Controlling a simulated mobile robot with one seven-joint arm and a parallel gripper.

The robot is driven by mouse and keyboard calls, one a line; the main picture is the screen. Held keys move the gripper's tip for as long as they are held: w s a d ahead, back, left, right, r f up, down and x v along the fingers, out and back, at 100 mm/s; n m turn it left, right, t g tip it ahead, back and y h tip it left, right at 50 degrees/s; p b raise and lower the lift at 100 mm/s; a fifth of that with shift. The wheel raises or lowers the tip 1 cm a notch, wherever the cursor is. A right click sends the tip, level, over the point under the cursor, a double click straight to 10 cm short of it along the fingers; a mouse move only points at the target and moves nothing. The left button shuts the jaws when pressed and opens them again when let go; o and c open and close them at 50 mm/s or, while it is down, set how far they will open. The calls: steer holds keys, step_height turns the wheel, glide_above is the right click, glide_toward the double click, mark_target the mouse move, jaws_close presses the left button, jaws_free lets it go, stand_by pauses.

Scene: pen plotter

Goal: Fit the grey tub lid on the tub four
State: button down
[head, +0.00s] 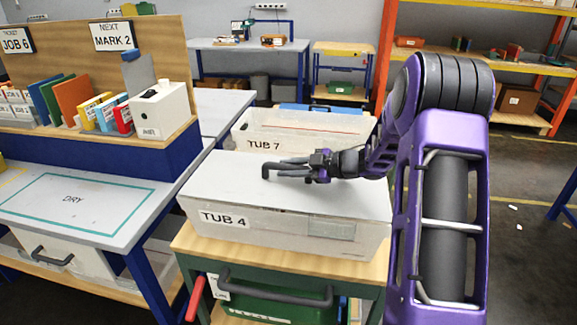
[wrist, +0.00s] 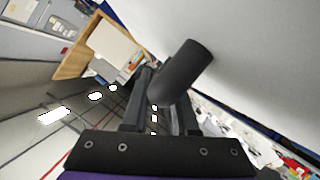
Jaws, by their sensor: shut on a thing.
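The grey tub lid (head: 235,180) lies flat over the top of tub four (head: 280,225), a pale box labelled TUB 4. The lid covers the tub's opening; I cannot tell whether its edges are fully seated on the rim. My gripper (head: 290,168) is just above the lid, shut on its dark handle. In the wrist view, my gripper (wrist: 160,105) has the round black handle (wrist: 185,68) between its fingers, and the pale lid (wrist: 255,50) fills the upper right. The tub's inside is hidden.
Tub four stands on a wooden-topped green cart (head: 200,250). An open tub labelled TUB 7 (head: 270,145) is close behind it. A table marked DRY (head: 130,190) is at the left, with a board of folders (head: 75,100) behind. Open floor lies to the right.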

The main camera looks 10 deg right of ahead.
steer(key=c, duration=0.6)
jaws_free()
steer(key=shift+d, duration=0.1)
steer(key=p+v, duration=0.1)
steer(key=v, duration=1.6)
steer(key=shift+s+d, duration=0.1)
steer(key=shift+d, duration=0.05)
